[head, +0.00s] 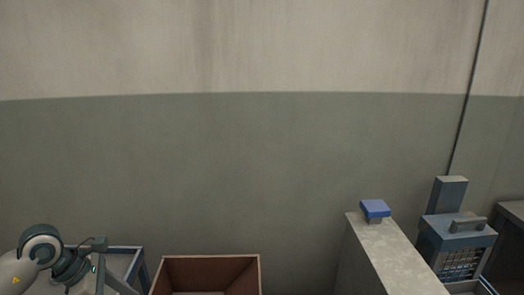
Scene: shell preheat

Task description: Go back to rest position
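My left arm comes in at the lower left corner, with its white and dark teal wrist bent over. My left gripper (108,275) is at the bottom edge beside a blue-grey frame. Its fingertips are cut off or too small to make out, so I cannot tell whether it is open or shut. I see nothing held in it. My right arm and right gripper are not in view.
An open brown box (212,259) stands at the bottom centre. A pale grey block (385,255) to its right bears a blue-topped piece (375,208). A blue-grey unit (455,240) with a handle and grille stands at far right. A plain wall (240,150) fills the background.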

